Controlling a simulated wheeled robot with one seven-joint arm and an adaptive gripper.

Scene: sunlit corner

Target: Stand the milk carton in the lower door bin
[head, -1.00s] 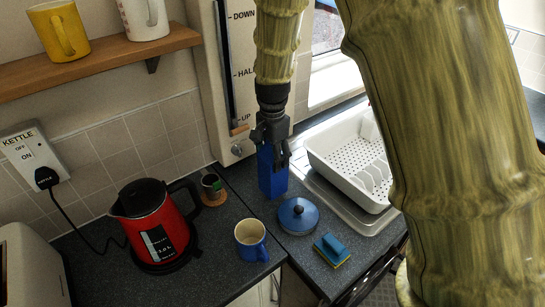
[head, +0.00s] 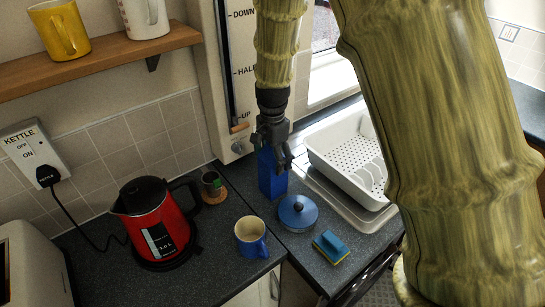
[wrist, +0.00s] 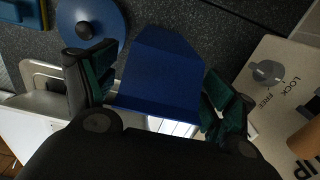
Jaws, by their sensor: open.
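A blue carton (head: 272,178), which I take to be the milk carton, stands upright on the dark counter near the wall panel. My gripper (head: 275,152) is directly above it, pointing down, with its fingers at the carton's top. In the wrist view the carton (wrist: 160,75) lies between the two spread fingers (wrist: 158,92), with a gap on each side visible. No door bin shows in any view.
A blue mug (head: 251,237), a red kettle (head: 154,222) and a small dark cup (head: 211,183) stand to the left.

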